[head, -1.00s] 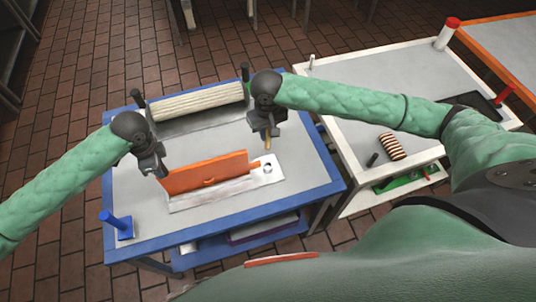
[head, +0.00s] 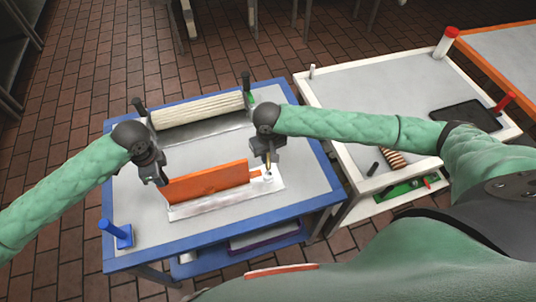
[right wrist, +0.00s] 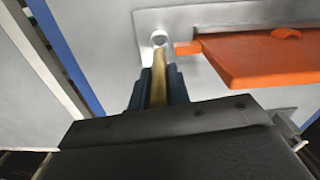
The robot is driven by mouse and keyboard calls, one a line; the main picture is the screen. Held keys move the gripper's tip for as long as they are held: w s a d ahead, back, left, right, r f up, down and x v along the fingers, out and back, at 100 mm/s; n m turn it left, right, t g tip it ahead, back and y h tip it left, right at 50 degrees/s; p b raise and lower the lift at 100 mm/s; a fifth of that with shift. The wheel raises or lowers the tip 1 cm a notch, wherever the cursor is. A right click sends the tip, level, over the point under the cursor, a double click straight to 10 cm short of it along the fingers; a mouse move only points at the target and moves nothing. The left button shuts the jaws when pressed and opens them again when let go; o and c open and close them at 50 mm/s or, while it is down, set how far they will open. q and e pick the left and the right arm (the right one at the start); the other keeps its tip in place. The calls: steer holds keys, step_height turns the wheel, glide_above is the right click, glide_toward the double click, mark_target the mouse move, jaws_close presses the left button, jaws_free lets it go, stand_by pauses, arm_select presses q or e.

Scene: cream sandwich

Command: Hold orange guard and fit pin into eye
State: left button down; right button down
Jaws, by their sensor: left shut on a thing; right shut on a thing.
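The orange guard (head: 207,183) stands along the silver plate (head: 228,202) on the blue-edged table. My left gripper (head: 163,182) is shut at the guard's left end. My right gripper (head: 267,164) is shut on a brass pin (right wrist: 159,80), seen between its fingers in the right wrist view. The eye (right wrist: 159,39) is a round metal ring at the plate's corner, beside the guard's small orange tongue (right wrist: 187,48). The pin's tip is close to the eye; I cannot tell whether it is inside.
A ribbed cream roller (head: 198,109) lies at the back of the table, between dark posts. A blue post (head: 114,231) stands at the front left corner. The white table (head: 400,100) at the right holds a black tray (head: 465,116) and a striped roll (head: 394,159).

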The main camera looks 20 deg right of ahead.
steer(key=shift+f, duration=0.55)
steer(key=c, duration=1.3)
jaws_free()
step_height(320, 180, up, 13)
steer(key=shift+r, duration=0.1)
arm_select(q)
steer(key=c, duration=0.9)
jaws_free()
steer(key=shift+c, duration=0.2)
steer(key=shift+r, duration=0.1)
steer(key=shift+r, duration=4.4)
